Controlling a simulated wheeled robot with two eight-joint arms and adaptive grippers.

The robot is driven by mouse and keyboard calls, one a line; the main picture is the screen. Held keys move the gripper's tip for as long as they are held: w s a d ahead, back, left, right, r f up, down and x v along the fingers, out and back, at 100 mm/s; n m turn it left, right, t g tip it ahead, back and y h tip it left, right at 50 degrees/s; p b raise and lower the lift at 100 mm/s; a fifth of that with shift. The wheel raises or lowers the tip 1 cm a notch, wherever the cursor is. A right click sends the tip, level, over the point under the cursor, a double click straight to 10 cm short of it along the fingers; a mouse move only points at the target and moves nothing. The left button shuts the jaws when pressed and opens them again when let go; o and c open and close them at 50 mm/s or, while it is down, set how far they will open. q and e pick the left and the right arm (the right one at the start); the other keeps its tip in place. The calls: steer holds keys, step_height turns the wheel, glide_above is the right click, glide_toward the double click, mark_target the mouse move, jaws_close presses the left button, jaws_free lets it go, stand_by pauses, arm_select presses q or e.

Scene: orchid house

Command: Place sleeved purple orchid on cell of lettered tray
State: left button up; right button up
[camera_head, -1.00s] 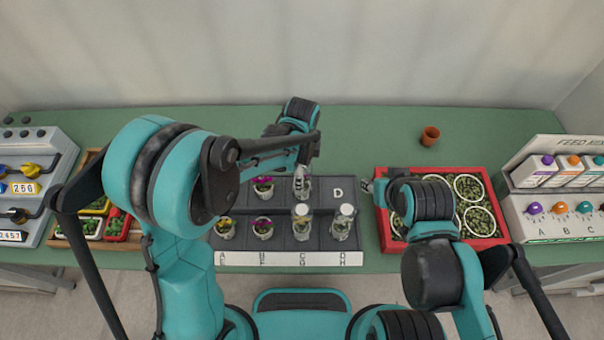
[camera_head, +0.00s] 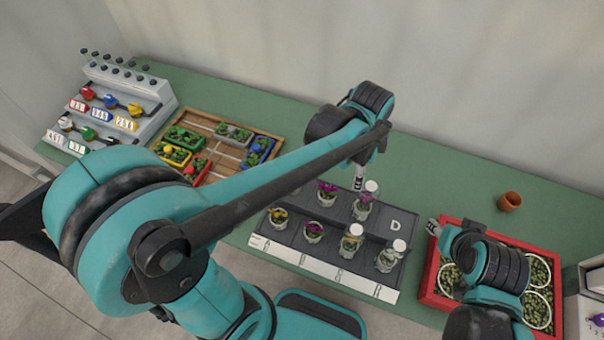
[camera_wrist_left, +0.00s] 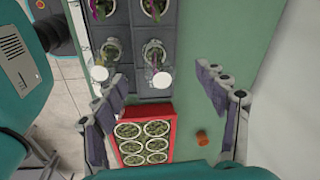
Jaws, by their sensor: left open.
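The lettered tray (camera_head: 300,255) is dark grey with a white front strip. A clear-sleeved plant with a pale cap (camera_head: 363,208) stands upright in its back row, left of the bare cell D (camera_head: 396,225). In the left wrist view this plant (camera_wrist_left: 155,53) shows some purple. My left gripper (camera_head: 359,180) is close by it at cap height; whether they touch is unclear. The wrist view shows its fingers (camera_wrist_left: 161,90) apart, with nothing held. My right gripper (camera_head: 434,227) is by the red crate, its jaws too small to read.
More sleeved plants (camera_head: 351,241) (camera_head: 389,257) stand in the front row, with unsleeved potted flowers to the left (camera_head: 327,194). The red crate (camera_head: 425,295) holds round pots. A wooden tray (camera_head: 222,150) lies left.

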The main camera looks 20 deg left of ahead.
arm_select(q)
steer(key=s+a+r+n+t, duration=0.3)
steer(key=s+a+n+t, duration=0.2)
steer(key=s+a+n, duration=0.5)
steer(key=a+n, duration=0.3)
steer(key=n, duration=0.2)
steer(key=shift+s+t, duration=0.25)
steer(key=shift+t, duration=0.05)
steer(key=shift+a+f, duration=0.1)
